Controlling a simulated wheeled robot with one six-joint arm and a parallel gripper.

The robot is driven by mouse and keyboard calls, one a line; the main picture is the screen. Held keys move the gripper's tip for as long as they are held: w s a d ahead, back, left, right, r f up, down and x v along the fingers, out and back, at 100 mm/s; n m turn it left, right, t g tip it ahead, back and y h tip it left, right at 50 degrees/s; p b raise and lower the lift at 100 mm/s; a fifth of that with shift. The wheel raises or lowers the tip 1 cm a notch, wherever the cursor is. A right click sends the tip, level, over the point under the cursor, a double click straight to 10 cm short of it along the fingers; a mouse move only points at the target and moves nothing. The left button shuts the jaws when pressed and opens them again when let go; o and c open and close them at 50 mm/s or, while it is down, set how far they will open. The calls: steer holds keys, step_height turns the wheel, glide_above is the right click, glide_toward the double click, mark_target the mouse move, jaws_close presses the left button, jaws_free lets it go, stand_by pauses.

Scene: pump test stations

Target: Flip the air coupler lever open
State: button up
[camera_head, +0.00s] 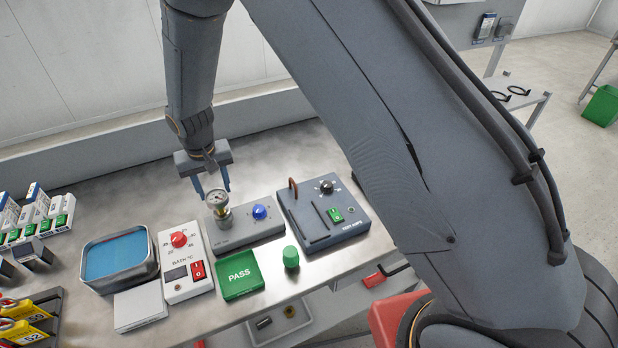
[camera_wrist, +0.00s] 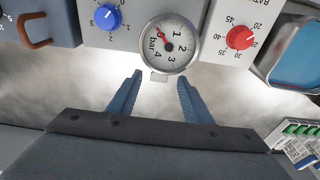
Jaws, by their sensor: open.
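My gripper (camera_head: 212,188) is open and empty, pointing down just behind the pressure gauge (camera_head: 217,199). The round gauge stands on a grey air unit (camera_head: 262,229) with a blue knob (camera_head: 260,212). In the wrist view, the two blue fingers (camera_wrist: 159,82) are spread apart, with the gauge (camera_wrist: 170,43) just beyond their tips. No part is plainly recognisable as the air coupler lever.
Right of the air unit is a dark test box (camera_head: 325,225) with a brown upright loop (camera_head: 292,187). To the left are a red-knobbed bath controller (camera_head: 183,262) and a blue-filled tray (camera_head: 118,287). A green PASS block (camera_head: 239,276) and green button (camera_head: 290,257) stand in front.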

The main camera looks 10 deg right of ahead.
steer(key=b, duration=0.1)
steer(key=t+b, duration=0.1)
steer(key=b, duration=0.1)
steer(key=shift+s, duration=0.25)
steer(key=shift+s+d+t+b, duration=0.15)
steer(key=shift+t+b, duration=0.15)
steer(key=shift+b, duration=0.5)
steer(key=t+b, duration=0.1)
steer(key=b, duration=0.1)
steer(key=shift+s+r+y+b, duration=0.2)
steer(key=shift+y+b, duration=0.2)
steer(key=v, duration=0.7)
steer(key=shift+s+r, duration=0.1)
steer(key=shift+r, duration=0.25)
steer(key=s+d+m+g, duration=0.1)
steer(key=s+d, duration=0.2)
steer(key=d, duration=0.8)
steer(key=s+d+g+h, duration=0.1)
steer(key=s+d, duration=0.1)
steer(key=d, duration=1)
steer(key=shift+s+d+m, duration=0.2)
steer(key=shift+s+m, duration=0.2)
